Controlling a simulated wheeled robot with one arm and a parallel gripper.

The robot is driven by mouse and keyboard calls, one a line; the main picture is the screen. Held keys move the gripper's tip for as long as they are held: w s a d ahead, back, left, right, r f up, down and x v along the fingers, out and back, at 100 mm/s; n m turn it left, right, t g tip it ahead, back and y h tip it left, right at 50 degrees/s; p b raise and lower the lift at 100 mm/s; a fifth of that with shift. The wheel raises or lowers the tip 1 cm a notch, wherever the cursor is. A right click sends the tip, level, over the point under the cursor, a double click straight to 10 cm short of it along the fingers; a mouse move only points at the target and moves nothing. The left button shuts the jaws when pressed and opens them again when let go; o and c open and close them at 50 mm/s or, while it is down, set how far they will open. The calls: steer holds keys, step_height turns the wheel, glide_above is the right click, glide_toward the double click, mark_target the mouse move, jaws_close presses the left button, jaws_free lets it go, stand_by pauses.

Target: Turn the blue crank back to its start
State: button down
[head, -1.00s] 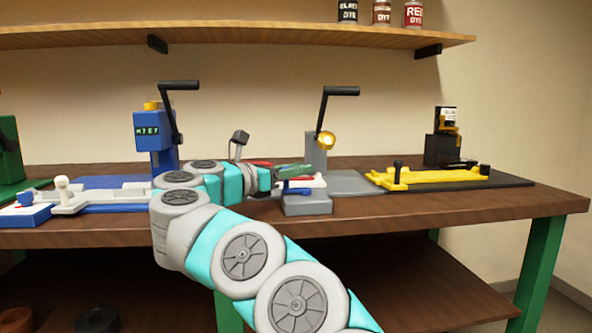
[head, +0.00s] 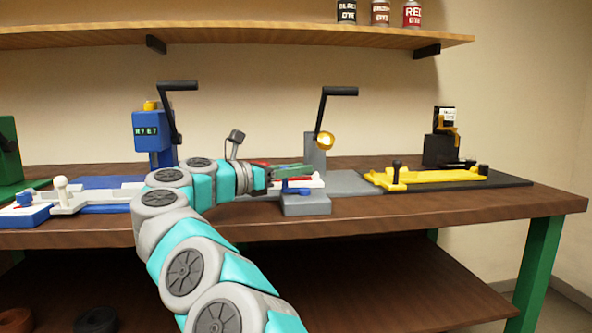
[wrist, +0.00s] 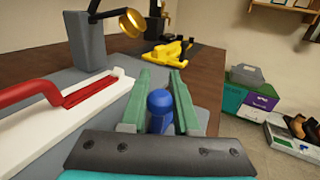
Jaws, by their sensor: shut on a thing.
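The blue crank shows as a rounded blue knob (wrist: 158,102) in the wrist view, standing upright between the two green fingers of my gripper (wrist: 158,92). In the head view a blue part of the crank (head: 297,186) shows just below the green fingertips (head: 293,171), at the front of the middle grey fixture (head: 306,205). My gripper is shut on the knob. The crank's arm and pivot are mostly hidden by the fingers and the dark gripper body.
A white plate with a red handle (wrist: 62,92) lies close left of the fingers in the wrist view. A grey post with a black lever (head: 322,120) stands behind. A yellow clamp (head: 430,177) is to the right, and a blue machine (head: 150,132) to the left.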

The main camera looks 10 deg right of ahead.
steer(key=c, duration=0.7)
jaws_free()
steer(key=shift+o, duration=0.2)
steer(key=shift+b+v, duration=0.35)
steer(key=shift+v, duration=3.55)
